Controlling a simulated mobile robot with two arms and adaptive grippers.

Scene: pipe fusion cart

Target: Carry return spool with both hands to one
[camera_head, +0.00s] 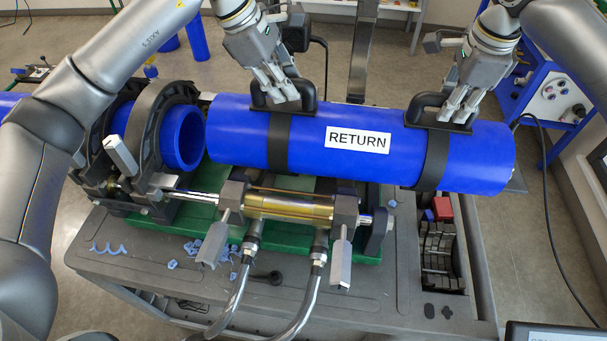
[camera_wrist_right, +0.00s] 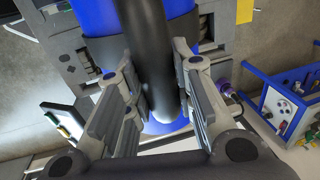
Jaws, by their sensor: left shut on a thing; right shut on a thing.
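The return spool (camera_head: 300,140) is a thick blue pipe with a white RETURN label (camera_head: 357,140) and two black bands, each with a black handle. In the head view it lies roughly level above the fusion machine, its left end close to a blue pipe end (camera_head: 182,138) in the black clamp rings. My left gripper (camera_head: 284,97) is shut on the left handle (camera_head: 305,92). My right gripper (camera_head: 457,112) is shut on the right handle (camera_head: 428,104). The right wrist view shows that handle as a dark bar (camera_wrist_right: 152,60) between the fingers (camera_wrist_right: 165,110), with blue pipe beneath.
The fusion machine with a brass-coloured cylinder (camera_head: 290,206) and hoses stands on a grey cart (camera_head: 370,300). Blue shavings (camera_head: 215,250) lie on the cart. Black inserts (camera_head: 438,250) sit in a slot at its right. A blue-framed stand (camera_head: 550,95) is at the right, beyond the spool's right end.

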